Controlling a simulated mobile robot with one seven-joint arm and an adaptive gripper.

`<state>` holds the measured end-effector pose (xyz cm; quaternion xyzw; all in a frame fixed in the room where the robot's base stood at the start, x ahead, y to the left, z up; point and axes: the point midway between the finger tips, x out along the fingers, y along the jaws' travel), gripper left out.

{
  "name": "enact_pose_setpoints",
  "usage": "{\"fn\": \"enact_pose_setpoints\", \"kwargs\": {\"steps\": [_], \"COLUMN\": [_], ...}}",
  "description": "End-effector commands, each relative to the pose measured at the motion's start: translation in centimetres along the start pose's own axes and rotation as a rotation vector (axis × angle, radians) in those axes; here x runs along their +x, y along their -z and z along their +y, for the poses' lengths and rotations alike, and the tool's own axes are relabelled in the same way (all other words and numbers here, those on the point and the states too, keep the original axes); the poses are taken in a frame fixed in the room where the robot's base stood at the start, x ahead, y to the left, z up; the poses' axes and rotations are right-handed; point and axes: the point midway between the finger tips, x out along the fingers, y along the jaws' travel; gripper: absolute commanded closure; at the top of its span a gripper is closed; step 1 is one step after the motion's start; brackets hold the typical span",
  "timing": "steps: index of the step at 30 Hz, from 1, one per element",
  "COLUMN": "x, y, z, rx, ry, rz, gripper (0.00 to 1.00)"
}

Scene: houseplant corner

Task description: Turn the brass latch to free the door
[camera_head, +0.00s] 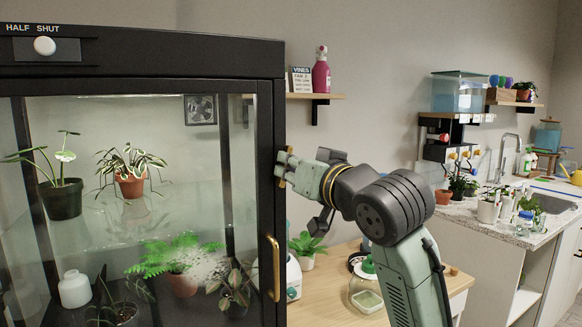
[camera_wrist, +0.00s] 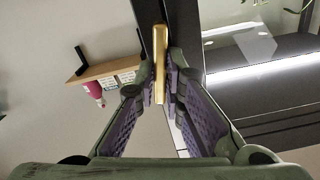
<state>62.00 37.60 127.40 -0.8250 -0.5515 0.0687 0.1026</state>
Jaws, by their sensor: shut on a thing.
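The brass latch (camera_wrist: 160,48) is a flat gold bar on the cabinet's black frame, between my fingertips in the wrist view. In the head view only a small bit of brass shows by the fingers. My gripper (camera_head: 285,168) reaches the cabinet's right front edge from the right; its purple-padded fingers (camera_wrist: 161,88) are shut on the latch from both sides. The glass door (camera_head: 130,190) stands in its black frame, with a vertical brass handle (camera_head: 272,267) low on its right side. The door looks closed. My fingers hide part of the latch in the head view.
Potted plants, such as a striped one (camera_head: 131,185), stand behind the glass. A white knob (camera_head: 45,46) sits under a "HALF SHUT" label. A wall shelf (camera_head: 316,97) holds a pink bottle (camera_head: 321,72). A wooden table (camera_head: 452,281) stands below my arm.

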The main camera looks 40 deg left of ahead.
Motion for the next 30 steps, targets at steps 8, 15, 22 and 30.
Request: {"fn": "enact_pose_setpoints", "kwargs": {"steps": [8,15,22,30], "x": [-0.02,0.0,-0.01,0.0], "y": [-0.06,0.0,0.0,0.0], "z": [-0.06,-0.13,-0.12,-0.12], "rx": [-0.22,-0.266,-0.265,-0.264], "ry": [-0.001,0.0,0.0,0.0], "rz": [0.0,0.0,0.0,0.0], "gripper": [1.0,1.0,0.83,0.7]}}
